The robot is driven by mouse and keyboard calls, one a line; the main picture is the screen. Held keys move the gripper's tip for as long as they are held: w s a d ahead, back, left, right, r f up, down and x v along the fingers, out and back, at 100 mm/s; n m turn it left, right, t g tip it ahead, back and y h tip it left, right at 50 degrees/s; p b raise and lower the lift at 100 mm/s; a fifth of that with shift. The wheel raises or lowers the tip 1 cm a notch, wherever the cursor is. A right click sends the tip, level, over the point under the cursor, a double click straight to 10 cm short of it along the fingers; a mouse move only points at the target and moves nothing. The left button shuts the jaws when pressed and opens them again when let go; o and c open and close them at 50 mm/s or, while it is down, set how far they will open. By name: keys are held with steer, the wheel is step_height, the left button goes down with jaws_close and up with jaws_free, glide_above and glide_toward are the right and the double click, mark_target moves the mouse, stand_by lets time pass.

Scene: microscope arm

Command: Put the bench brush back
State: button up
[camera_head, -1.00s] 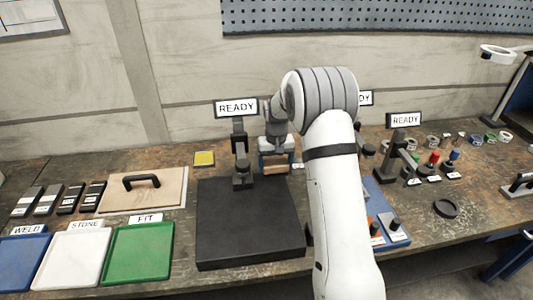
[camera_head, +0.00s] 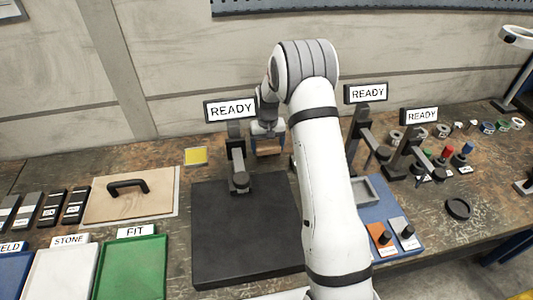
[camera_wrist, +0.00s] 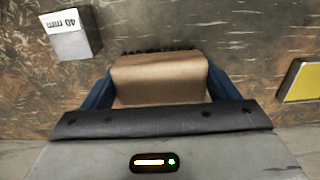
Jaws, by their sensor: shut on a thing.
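The bench brush (camera_wrist: 160,78) has a wooden brown block and a dark bristle edge along its far side in the wrist view. My gripper (camera_wrist: 158,92) is shut on the block, with a blue finger at each end. In the head view my gripper (camera_head: 267,146) is at the back of the bench, just right of the READY stand beside the black plate, with the brush (camera_head: 268,147) under it. I cannot tell whether the bristles touch the bench.
A grey block marked 40 mm (camera_wrist: 72,36) and a yellow pad (camera_wrist: 301,82) lie near the brush. The black plate (camera_head: 245,235) stands in front. READY stands (camera_head: 360,140) are to the right. My arm hides part of the bench.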

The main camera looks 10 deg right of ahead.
mark_target(267, 155)
steer(key=shift+a+f+p, duration=0.1)
steer(key=shift+f+p, duration=0.45)
steer(key=shift+f, duration=1.8)
steer(key=shift+s, duration=0.1)
steer(key=shift+f, duration=0.15)
steer(key=o, duration=0.8)
step_height(267, 155, up, 12)
steer(key=shift+r+b, duration=0.2)
steer(key=shift+b, duration=1)
